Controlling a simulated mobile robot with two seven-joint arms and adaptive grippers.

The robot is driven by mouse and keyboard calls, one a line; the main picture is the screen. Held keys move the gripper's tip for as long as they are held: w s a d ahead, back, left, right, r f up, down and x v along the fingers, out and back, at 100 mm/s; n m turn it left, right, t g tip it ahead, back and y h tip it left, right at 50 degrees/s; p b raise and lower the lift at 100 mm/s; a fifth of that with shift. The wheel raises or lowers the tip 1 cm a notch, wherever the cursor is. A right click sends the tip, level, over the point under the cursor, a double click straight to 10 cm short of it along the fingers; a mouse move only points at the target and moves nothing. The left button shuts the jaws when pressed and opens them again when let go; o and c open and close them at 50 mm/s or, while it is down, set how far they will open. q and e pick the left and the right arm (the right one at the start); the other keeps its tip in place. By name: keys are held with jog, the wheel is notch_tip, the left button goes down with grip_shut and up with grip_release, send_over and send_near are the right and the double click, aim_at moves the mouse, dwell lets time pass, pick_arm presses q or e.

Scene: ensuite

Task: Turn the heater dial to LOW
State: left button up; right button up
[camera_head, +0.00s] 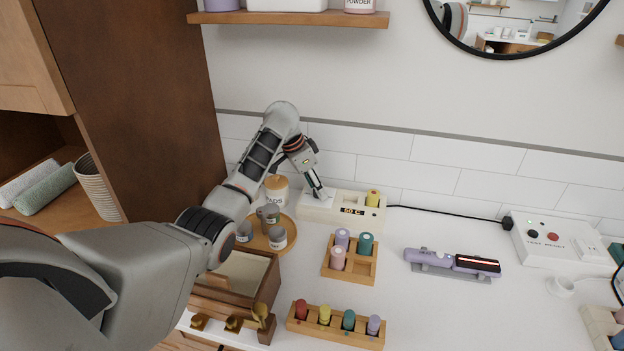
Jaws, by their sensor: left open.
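The heater (342,224) is a cream box at the back of the white counter, against the tiles. Its small display (352,211) seems to read 50 C. A yellow-topped cylinder (373,197) stands at its right end. My left gripper (320,192) points down over the heater's left part, with its fingers close to the top surface. It is open; I cannot tell whether it touches anything. No dial or LOW mark can be made out; the fingers cover part of the heater's top. My right gripper is out of view.
In front are a rack (362,271) of coloured bottles and an open wooden box (266,290). A purple hair tool (430,257) lies right; a cable runs behind it.

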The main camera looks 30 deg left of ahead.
pick_arm(q)
jog(key=v, duration=1.1)
jog(key=shift+r, duration=0.35)
jog(key=shift+s, duration=0.1)
